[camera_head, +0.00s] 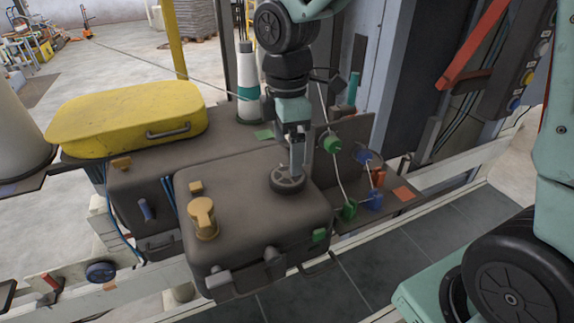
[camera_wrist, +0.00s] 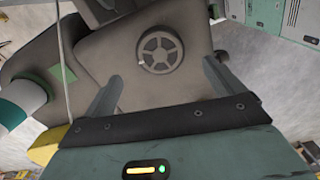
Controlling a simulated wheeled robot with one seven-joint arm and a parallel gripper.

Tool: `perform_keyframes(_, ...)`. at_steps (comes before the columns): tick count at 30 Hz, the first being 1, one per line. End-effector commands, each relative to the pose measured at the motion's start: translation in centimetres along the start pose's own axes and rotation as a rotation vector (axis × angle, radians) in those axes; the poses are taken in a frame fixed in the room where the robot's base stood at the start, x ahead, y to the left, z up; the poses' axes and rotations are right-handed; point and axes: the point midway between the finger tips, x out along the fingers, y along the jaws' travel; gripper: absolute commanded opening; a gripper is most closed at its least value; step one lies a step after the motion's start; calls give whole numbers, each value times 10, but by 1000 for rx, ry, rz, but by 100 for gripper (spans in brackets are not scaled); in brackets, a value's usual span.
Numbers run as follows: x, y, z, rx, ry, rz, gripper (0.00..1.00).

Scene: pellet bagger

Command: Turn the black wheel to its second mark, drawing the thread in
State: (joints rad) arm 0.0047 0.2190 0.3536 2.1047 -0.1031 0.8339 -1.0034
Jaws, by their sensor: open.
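The black wheel (camera_head: 288,180) lies flat on top of the brown-grey machine housing, near its back right corner. In the wrist view the spoked wheel (camera_wrist: 160,50) shows face-on, with a small pale mark at its left rim. My gripper (camera_head: 297,170) points down over the wheel. In the wrist view its open, empty fingers (camera_wrist: 162,80) stand either side of the wheel's near side; contact cannot be told. The pale thread (camera_head: 334,170) runs down past the green guide (camera_head: 332,143) to a lower green part (camera_head: 349,209). A white and green thread cone (camera_head: 248,75) stands behind.
A tan knob (camera_head: 202,218) stands on the housing left of the wheel. A yellow cover (camera_head: 125,118) lies behind left. Blue and red fittings (camera_head: 375,200) sit right of the housing. A pale rail (camera_head: 455,172) runs along the right.

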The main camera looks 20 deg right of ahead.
Motion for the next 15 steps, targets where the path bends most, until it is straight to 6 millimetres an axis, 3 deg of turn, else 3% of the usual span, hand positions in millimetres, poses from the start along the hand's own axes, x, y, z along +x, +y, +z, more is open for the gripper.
perform_keyframes(7,45,-1,0,-2,-1,-5,94)
perform_keyframes(15,66,-1,0,-2,-1,-1,94)
